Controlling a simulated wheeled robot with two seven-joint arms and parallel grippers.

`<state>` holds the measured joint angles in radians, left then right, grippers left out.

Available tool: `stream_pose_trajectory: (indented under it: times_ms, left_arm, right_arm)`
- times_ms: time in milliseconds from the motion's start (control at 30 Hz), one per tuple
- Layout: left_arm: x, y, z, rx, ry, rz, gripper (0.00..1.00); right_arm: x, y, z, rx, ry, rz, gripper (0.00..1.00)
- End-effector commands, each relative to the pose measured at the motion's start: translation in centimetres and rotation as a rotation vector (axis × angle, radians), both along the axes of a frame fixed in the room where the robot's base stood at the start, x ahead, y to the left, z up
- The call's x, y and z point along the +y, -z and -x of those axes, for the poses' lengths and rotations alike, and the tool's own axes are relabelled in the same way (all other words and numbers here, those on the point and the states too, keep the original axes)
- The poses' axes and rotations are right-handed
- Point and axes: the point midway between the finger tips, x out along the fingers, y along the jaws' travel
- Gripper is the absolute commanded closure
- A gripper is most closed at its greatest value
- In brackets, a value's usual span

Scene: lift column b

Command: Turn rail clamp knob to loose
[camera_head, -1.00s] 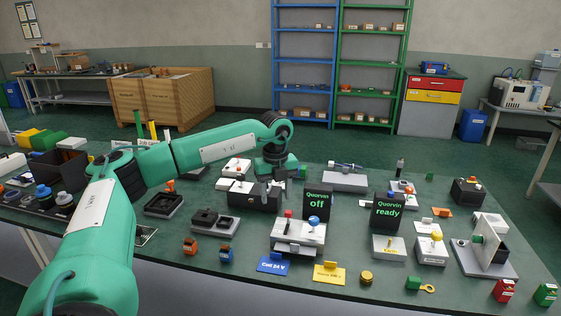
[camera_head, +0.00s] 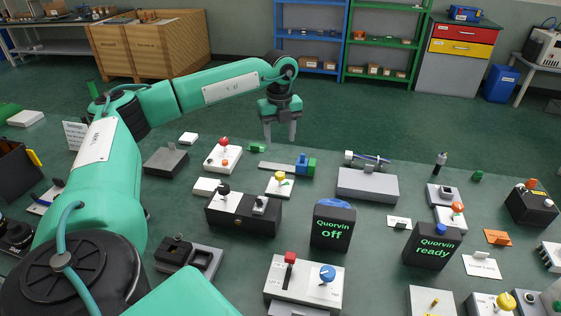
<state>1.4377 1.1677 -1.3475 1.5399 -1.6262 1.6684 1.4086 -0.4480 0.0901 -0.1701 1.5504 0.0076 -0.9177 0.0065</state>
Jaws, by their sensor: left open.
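My left gripper (camera_head: 280,137) is open and empty, with its fingers pointing down near the far edge of the green table. Just in front of it lies a flat metal rail (camera_head: 275,166) with a blue block (camera_head: 302,162) on it and a green piece (camera_head: 311,168) at its right end. This looks like the rail clamp; its knob and setting are too small to tell. The gripper appears apart from it. My right gripper does not show.
A white box with a red button (camera_head: 224,157) stands left of the rail. A grey block (camera_head: 367,185) stands to the right.

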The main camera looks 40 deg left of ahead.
Motion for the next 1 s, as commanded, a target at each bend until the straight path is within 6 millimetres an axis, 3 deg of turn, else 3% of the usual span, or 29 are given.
stream_pose_trajectory:
  times_ms: [167,600,800,1000]
  left_arm:
    - [0.0,2.5,0.1,0.004,0.000,-0.001,0.48]
    - [0.0,11.2,0.1,0.003,0.000,-0.001,0.48]
    - [0.0,13.2,0.1,0.003,-0.001,-0.001,0.48]
    - [0.0,13.5,0.1,0.001,-0.001,-0.001,0.48]
  right_arm:
    - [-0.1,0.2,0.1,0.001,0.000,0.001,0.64]
    - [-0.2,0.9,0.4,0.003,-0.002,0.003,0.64]
    - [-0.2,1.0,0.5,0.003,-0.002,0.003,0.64]
    - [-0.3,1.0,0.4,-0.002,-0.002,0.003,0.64]
